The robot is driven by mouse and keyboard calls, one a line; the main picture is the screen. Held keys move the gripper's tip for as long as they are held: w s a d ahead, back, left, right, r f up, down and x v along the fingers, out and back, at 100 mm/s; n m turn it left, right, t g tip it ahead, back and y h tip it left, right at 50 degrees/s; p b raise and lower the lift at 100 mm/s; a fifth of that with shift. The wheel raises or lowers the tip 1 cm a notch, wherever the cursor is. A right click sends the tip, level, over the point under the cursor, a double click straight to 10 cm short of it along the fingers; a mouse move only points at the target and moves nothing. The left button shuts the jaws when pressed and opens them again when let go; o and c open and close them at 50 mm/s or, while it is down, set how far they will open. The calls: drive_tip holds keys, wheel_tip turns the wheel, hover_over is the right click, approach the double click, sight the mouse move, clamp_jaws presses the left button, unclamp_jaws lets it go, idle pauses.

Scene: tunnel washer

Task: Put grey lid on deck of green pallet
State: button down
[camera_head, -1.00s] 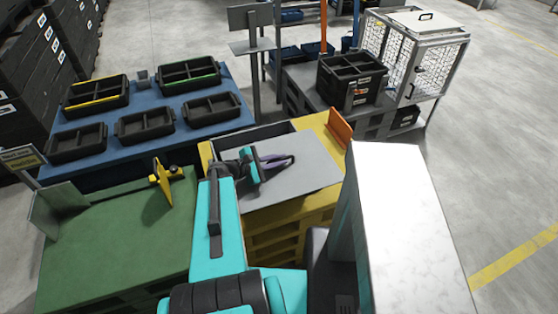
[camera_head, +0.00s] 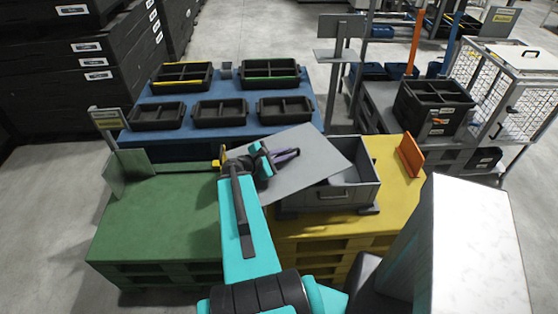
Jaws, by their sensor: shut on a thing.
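The grey lid (camera_head: 316,158) is a flat sheet, held tilted above the left part of a grey open crate (camera_head: 345,193) on the yellow pallet. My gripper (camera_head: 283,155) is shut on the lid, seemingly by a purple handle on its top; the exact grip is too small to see. The green pallet (camera_head: 150,220) stands to the left with its deck mostly bare. The lid's left edge and my arm are near the deck's right side.
The blue table (camera_head: 235,132) behind holds several black trays. An orange plate (camera_head: 411,155) stands on the yellow pallet (camera_head: 400,195).

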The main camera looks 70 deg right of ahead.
drive_tip(key=w+a+n+t, duration=0.1)
drive_tip(key=w, duration=0.3)
drive_tip(key=w+a+n+t+h, duration=0.1)
drive_tip(key=w, duration=0.4)
drive_tip(key=w+a+r+n+t, duration=0.1)
drive_tip(key=w, duration=0.3)
drive_tip(key=shift+w+r+t+h+b, duration=0.1)
drive_tip(key=shift+w+t+h+b, duration=0.05)
drive_tip(key=shift+t+h+b, duration=0.2)
drive_tip(key=w+a+r+n+t+y+b, duration=0.1)
drive_tip(key=w+a+r+n+t+y, duration=0.2)
drive_tip(key=w+a, duration=0.75)
drive_tip(key=w+a+r+n+t+b, duration=0.1)
drive_tip(key=w+a+r+n+t, duration=0.45)
drive_tip(key=w, duration=0.75)
drive_tip(key=w+a+r+n+t+y+b, duration=0.15)
drive_tip(key=w+a+n+t, duration=0.3)
drive_tip(key=w+a, duration=0.65)
drive_tip(key=w+a+r+n+t+y, duration=0.1)
drive_tip(key=a+r, duration=0.4)
drive_tip(key=a, duration=0.5)
drive_tip(key=w+a+r+n+t+y, duration=0.1)
drive_tip(key=w+a+r+n+y, duration=0.3)
drive_tip(key=a, duration=0.6)
drive_tip(key=w+a+r+n+t+y+b, duration=0.1)
drive_tip(key=w+a+r+y, duration=0.3)
drive_tip(key=a, duration=0.6)
drive_tip(key=shift+w+a+r+n+t+y, duration=0.4)
drive_tip(key=shift+w+r+n+t, duration=0.15)
drive_tip(key=shift+w+r+n, duration=0.25)
